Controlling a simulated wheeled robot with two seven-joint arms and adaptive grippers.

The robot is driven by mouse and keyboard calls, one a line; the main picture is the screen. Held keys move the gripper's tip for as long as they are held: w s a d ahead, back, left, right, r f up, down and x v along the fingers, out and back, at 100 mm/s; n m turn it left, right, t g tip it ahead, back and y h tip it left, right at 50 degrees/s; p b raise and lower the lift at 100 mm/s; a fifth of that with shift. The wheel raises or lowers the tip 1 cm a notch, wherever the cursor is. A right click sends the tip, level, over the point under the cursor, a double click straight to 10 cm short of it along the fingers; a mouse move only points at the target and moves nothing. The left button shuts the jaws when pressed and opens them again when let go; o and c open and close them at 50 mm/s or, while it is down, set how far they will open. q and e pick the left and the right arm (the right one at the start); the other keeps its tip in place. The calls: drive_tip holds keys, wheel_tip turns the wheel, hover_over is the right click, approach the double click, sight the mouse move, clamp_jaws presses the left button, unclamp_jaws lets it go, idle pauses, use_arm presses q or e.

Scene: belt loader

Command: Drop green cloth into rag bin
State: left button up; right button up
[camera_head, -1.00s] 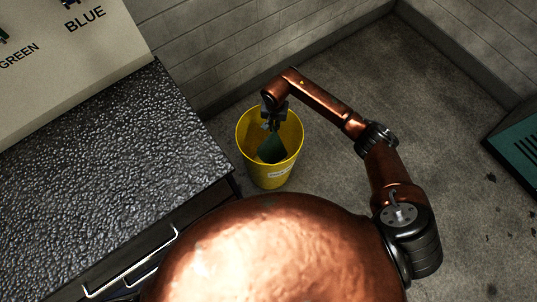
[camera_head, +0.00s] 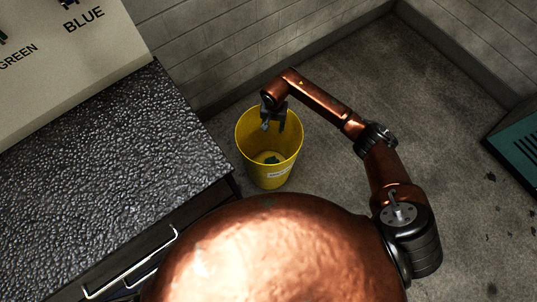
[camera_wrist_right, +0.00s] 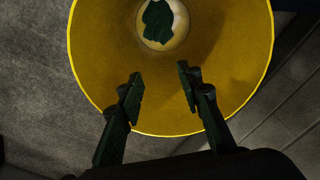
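The green cloth (camera_head: 270,160) lies at the bottom of the yellow rag bin (camera_head: 254,125). In the right wrist view the cloth (camera_wrist_right: 158,20) shows crumpled on the pale floor of the bin (camera_wrist_right: 110,60). My right gripper (camera_head: 273,125) is over the mouth of the bin, pointing down. In the right wrist view its two fingers (camera_wrist_right: 160,78) are apart with nothing between them. My left gripper is not in view.
A dark, rough-topped counter (camera_head: 120,165) with a metal handle stands left of the bin. A pale panel lettered GREEN and BLUE (camera_head: 70,50) stands behind it. A brick wall is behind the bin. A teal slotted object (camera_head: 520,140) is at the right edge.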

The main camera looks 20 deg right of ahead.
drive_tip(key=shift+o, duration=1.2)
drive_tip(key=o, duration=0.7)
drive_tip(key=shift+r, duration=0.1)
use_arm(q)
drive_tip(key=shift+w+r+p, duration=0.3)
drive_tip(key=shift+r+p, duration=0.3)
drive_tip(key=shift+p, duration=0.05)
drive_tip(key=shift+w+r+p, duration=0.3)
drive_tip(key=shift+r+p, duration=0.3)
use_arm(e)
wheel_tip(320, 180, up, 5)
drive_tip(key=shift+r, duration=0.15)
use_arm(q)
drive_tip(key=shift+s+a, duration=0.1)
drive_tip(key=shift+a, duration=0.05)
use_arm(e)
drive_tip(key=shift+r, duration=0.1)
wheel_tip(320, 180, up, 12)
drive_tip(key=shift+s, duration=0.15)
